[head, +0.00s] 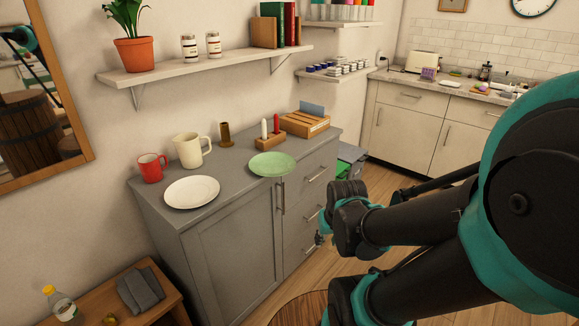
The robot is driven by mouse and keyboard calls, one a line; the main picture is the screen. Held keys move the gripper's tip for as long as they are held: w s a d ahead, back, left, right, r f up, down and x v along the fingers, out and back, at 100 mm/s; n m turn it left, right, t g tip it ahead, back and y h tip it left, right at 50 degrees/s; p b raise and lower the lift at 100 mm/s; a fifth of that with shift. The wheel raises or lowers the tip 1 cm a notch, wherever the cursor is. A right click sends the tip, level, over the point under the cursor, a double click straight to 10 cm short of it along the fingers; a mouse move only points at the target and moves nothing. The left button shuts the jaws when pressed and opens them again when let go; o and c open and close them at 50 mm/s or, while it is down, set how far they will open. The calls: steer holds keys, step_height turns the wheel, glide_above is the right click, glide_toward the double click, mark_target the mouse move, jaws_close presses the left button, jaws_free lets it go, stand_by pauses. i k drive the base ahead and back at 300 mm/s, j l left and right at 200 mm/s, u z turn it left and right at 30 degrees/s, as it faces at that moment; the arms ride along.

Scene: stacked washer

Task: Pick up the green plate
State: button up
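The green plate (272,164) lies flat on the grey cabinet top (226,166), close to its front edge and above the seam between the cabinet door and the drawers. Nothing covers it. My arm reaches in from the right, with dark and teal links in front of the drawers. What looks like part of my gripper (320,239) shows small and dark beside the drawer fronts, lower than the plate and to its right, apart from it. Its fingers are too hidden to tell whether they are open.
A white plate (191,192) lies left of the green plate. Behind are a red mug (151,168), a cream pitcher (191,150), a brown cup (225,133), a candle holder (271,140) and a wooden box (304,124). A wall shelf (205,66) hangs above.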

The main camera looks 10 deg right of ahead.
mark_target(270, 164)
steer(key=j+z, duration=0.35)
steer(key=k+j+z, duration=0.2)
steer(key=j+z, duration=0.2)
steer(key=k+j, duration=0.2)
steer(key=j, duration=0.2)
steer(key=k+j+z, duration=0.1)
steer(key=j, duration=0.35)
steer(key=k+j+z, duration=0.1)
steer(key=k+j, duration=0.15)
steer(key=j, duration=0.15)
steer(key=k+j, duration=0.25)
steer(key=j+z, duration=0.05)
steer(key=j, duration=0.1)
